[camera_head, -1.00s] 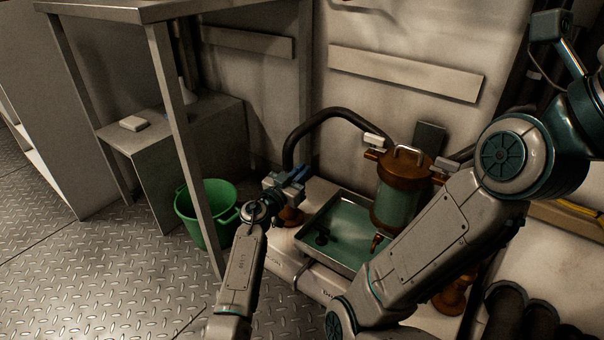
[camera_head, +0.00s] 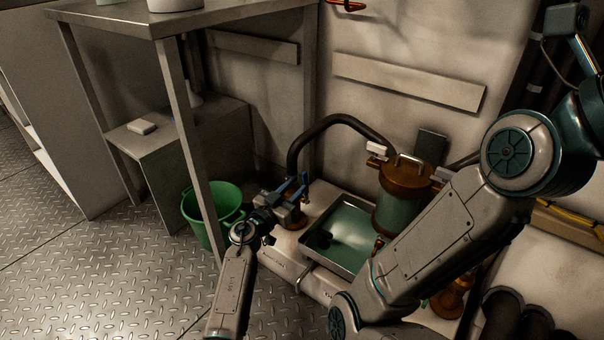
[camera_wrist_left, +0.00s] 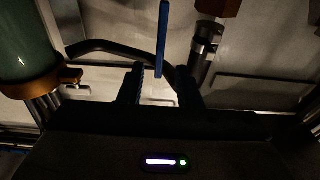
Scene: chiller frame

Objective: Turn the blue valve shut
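The blue valve handle (camera_head: 303,183) is a thin blue bar on the brass fitting (camera_head: 296,217) at the left of the metal tray. In the left wrist view the blue handle (camera_wrist_left: 162,40) stands upright, its lower end between my left gripper's fingers (camera_wrist_left: 161,82), with gaps on both sides. My left gripper (camera_head: 287,205) is open, close to the handle in the head view, and hides part of the fitting. My right gripper is out of sight; only my right arm shows, crossing the right side of the head view.
A metal tray (camera_head: 315,253) and a brass-capped canister (camera_head: 403,177) stand right of the valve. A black hose (camera_head: 340,118) arches behind. A table leg (camera_head: 190,140) and a green bucket (camera_head: 208,213) are at the left. Open floor lies in front left.

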